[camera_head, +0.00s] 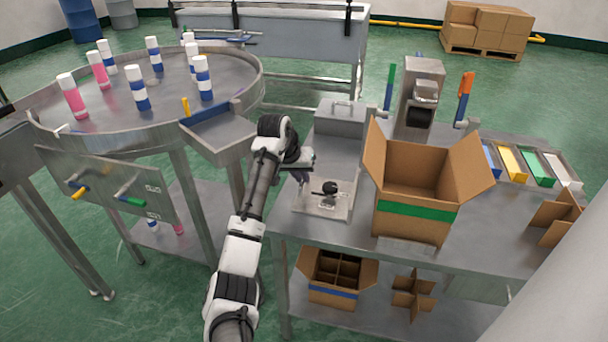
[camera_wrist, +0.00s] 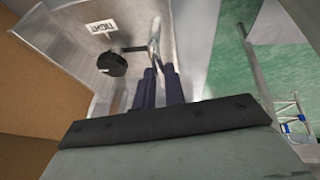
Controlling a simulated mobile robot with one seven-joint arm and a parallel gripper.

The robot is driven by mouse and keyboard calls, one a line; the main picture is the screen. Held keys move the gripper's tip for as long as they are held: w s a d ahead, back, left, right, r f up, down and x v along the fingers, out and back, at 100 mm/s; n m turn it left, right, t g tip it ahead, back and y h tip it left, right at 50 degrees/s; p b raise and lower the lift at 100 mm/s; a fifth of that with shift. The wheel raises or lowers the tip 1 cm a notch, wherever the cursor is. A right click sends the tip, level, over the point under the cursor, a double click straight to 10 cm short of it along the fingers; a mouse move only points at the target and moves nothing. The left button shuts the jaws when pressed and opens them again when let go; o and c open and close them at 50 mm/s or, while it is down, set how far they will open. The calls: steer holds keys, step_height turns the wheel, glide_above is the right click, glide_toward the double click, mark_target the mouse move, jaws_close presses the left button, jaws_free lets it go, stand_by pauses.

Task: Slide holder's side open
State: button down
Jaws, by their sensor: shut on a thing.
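The holder (camera_head: 325,208) is a small grey metal fixture on the workbench, left of the open carton, with a round black knob (camera_head: 330,187) on it. In the wrist view the knob (camera_wrist: 112,65) sits on a rod beside a small white label (camera_wrist: 101,27), whose text is hard to read. My gripper (camera_head: 302,178) is at the holder's left side. In the wrist view its dark fingers (camera_wrist: 158,76) are close together on a thin upright metal part, the holder's side (camera_wrist: 155,45). My wrist hides part of this contact in the head view.
An open carton (camera_head: 412,215) with a green stripe stands close right of the holder. A metal box with a handle (camera_head: 342,117) is behind it. Coloured boxes (camera_head: 511,163) lie at the bench's right.

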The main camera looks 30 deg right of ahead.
steer(key=c, duration=1.5)
jaws_free()
steer(key=shift+w+a, duration=0.25)
steer(key=shift+r, duration=0.1)
steer(key=shift+s+r, duration=0.1)
steer(key=shift+r, duration=0.15)
steer(key=b+v, duration=0.1)
steer(key=v, duration=1.2)
steer(key=shift+s+a, duration=0.1)
